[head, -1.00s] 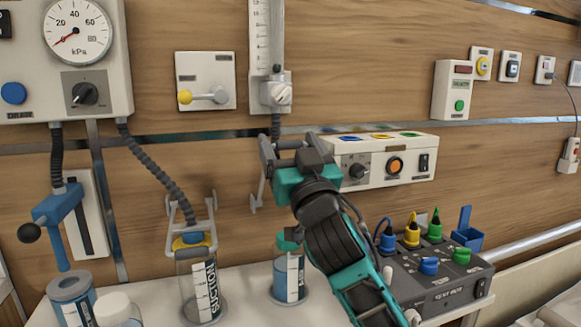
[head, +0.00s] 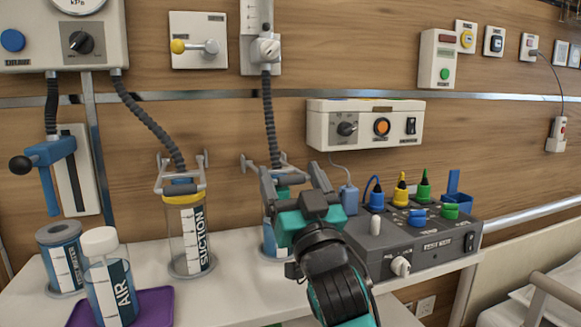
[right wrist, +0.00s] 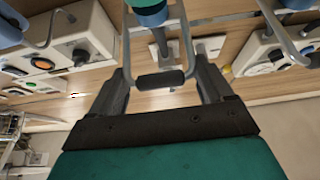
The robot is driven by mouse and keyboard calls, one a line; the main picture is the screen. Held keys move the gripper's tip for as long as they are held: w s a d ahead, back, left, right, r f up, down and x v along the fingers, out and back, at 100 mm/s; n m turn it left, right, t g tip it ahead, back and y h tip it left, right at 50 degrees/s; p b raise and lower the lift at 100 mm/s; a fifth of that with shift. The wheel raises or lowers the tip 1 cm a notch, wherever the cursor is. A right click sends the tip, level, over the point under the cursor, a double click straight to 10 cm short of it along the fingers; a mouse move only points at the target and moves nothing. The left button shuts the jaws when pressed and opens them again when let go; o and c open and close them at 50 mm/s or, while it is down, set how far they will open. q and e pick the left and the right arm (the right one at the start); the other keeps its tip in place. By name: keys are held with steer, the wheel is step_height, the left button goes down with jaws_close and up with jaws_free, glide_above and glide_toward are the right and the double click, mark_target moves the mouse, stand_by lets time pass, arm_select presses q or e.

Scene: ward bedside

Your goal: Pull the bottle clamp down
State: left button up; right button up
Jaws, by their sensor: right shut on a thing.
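My right gripper (head: 283,178) is low in front of a bottle (head: 268,242) with a teal lid and hides much of it. The right wrist view shows this bottle's clamp, a grey wire loop with a dark grip bar (right wrist: 160,79), between my fingers (right wrist: 160,72). The gripper is shut on the clamp. In the head view the clamp's grey pivot parts show beside the lid; its grip is hidden. A second bottle (head: 189,240) marked SUCTION, with a yellow rim and its own grey clamp (head: 178,183), stands to the left. My left gripper is not in view.
A capped AIR bottle (head: 110,280) stands on a purple mat (head: 155,305). A blue canister (head: 60,255) is at the far left. A grey test box (head: 425,245) with coloured plugs stands close right of my gripper. Hoses hang from the wall above.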

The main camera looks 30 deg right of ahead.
steer(key=shift+w+d+f+g+b, duration=0.15)
steer(key=shift+f+g+b, duration=0.2)
steer(key=shift+f, duration=1.15)
steer(key=o, duration=1.2)
steer(key=shift+r, duration=0.1)
steer(key=shift+r, duration=0.2)
steer(key=shift+r, duration=0.3)
step_height(320, 180, up, 19)
steer(key=p, duration=0.8)
